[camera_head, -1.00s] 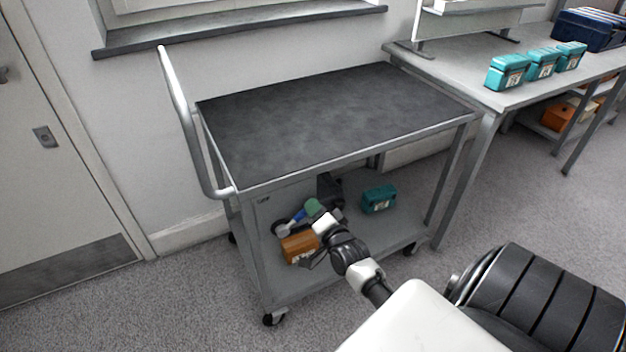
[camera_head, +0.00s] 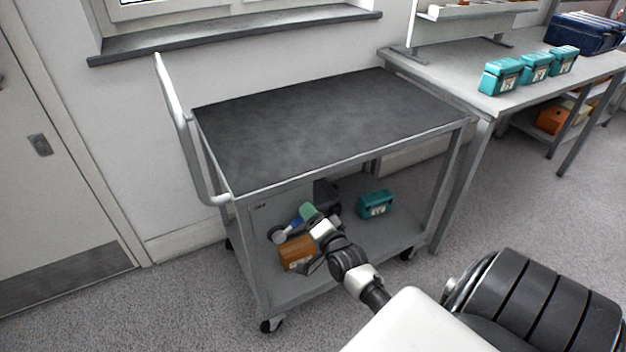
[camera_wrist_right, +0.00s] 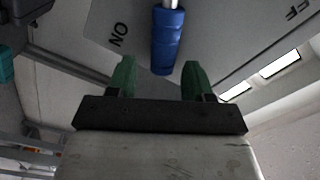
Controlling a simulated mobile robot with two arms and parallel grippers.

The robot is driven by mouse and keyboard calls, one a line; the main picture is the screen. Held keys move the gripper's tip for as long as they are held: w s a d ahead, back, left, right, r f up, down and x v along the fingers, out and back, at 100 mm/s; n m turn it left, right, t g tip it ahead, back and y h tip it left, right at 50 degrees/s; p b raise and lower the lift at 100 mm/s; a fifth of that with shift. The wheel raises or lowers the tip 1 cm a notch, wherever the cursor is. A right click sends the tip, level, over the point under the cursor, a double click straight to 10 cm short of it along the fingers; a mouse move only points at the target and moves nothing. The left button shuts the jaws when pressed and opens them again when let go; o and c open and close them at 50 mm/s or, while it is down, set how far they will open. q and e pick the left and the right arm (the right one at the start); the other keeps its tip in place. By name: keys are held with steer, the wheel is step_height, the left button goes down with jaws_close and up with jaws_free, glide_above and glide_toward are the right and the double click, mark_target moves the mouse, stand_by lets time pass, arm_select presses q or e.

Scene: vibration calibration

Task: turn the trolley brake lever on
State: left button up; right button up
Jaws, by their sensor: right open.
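The grey trolley (camera_head: 320,125) with a dark top stands against the wall in the head view. The brake lever has a blue grip (camera_head: 296,223), which shows below the top beside my right gripper (camera_head: 307,211). In the right wrist view the blue grip (camera_wrist_right: 167,45) hangs from a metal rod on a grey plate. An ON label (camera_wrist_right: 119,35) is left of it and an OFF label (camera_wrist_right: 298,10) is right of it. My right gripper (camera_wrist_right: 159,77) is open, its green fingers on either side of the grip's end, with gaps visible. My left gripper is out of view.
An orange-brown box (camera_head: 297,252) and a teal case (camera_head: 376,204) sit on the trolley's lower shelf. A workbench (camera_head: 440,75) with teal cases (camera_head: 501,77) stands at the right. A door (camera_head: 50,200) is at the left. Floor is clear in front of the trolley.

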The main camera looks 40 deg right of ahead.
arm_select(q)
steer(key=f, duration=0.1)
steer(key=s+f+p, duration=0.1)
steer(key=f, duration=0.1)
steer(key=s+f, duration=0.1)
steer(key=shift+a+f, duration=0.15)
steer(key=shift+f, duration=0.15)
arm_select(e)
steer(key=v, duration=1)
steer(key=shift+s, duration=0.4)
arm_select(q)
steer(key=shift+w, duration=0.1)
